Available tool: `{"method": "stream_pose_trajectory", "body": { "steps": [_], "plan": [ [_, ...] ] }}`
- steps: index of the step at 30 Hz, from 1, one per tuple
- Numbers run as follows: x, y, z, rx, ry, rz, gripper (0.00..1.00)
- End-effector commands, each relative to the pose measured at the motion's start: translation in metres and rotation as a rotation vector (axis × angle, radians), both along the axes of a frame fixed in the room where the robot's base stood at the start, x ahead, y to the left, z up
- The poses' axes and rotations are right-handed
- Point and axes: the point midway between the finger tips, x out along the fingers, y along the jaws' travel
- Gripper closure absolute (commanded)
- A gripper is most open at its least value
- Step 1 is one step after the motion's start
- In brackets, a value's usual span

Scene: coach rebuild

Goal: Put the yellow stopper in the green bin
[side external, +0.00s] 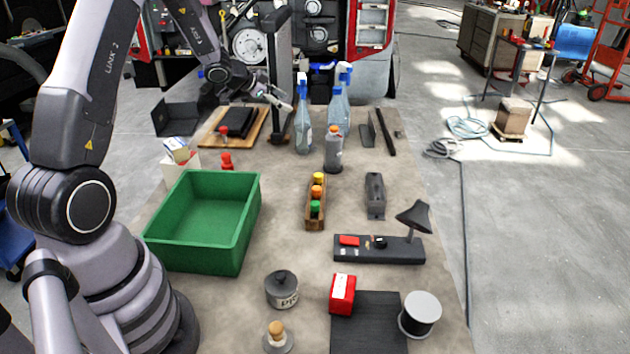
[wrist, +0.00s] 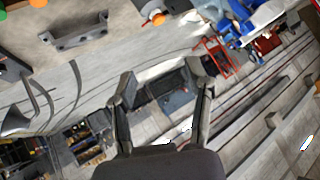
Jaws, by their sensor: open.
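The yellow stopper (side external: 318,177) sits at the far end of a small wooden rack (side external: 309,223), in a row with an orange stopper (side external: 317,191) and a green stopper (side external: 315,207). The green bin (side external: 205,215) stands to the left of the rack and looks empty. My gripper (side external: 284,100) is raised at the back of the table, beyond the rack and near the spray bottles. In the wrist view my gripper (wrist: 163,85) is open with nothing between its fingers. The orange stopper (wrist: 38,3) shows at that view's top left edge; I cannot make out the yellow one there.
Spray bottles (side external: 303,125) and a grey bottle with an orange cap (side external: 333,155) stand behind the rack. A grey handle (side external: 375,195) and a lamp base (side external: 378,250) lie to its right. Bare table separates bin and rack.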

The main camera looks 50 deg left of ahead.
Motion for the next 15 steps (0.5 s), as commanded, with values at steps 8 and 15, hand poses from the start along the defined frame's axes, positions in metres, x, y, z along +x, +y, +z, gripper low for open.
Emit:
{"method": "stream_pose_trajectory", "body": {
  "steps": [8,15],
  "plan": [
    [-0.082,-0.065,0.148,0.096,0.065,0.324,0.48],
    [-0.221,-0.146,0.18,-0.072,0.225,0.447,0.48]
  ]
}}
